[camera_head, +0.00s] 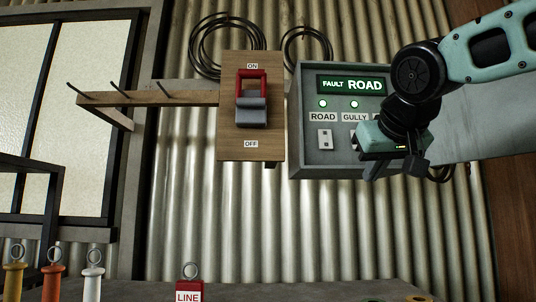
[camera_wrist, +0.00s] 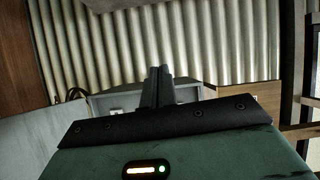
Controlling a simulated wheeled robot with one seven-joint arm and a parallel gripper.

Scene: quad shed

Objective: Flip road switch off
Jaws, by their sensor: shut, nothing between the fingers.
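The grey control box (camera_head: 307,166) hangs on the corrugated wall, with a lit green display reading "FAULT ROAD" (camera_head: 351,85). Below it, the ROAD label (camera_head: 323,117) has a lit green lamp above it and a pale road switch (camera_head: 324,139) beneath; I cannot tell which way the switch is set. My gripper (camera_head: 396,172) is at the box's lower right, right of the road switch and apart from it. It covers the box's right part and much of the switch under GULLY (camera_head: 355,117). In the wrist view, my gripper's fingers (camera_wrist: 157,84) are together and empty.
Left of the box, a wooden board (camera_head: 250,150) carries a big red-and-grey lever switch (camera_head: 252,100) marked ON and OFF. A peg rack (camera_head: 150,98) juts out further left. Below stands a bench (camera_head: 330,291) with a red LINE tag (camera_head: 188,292). The wall below the box is clear.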

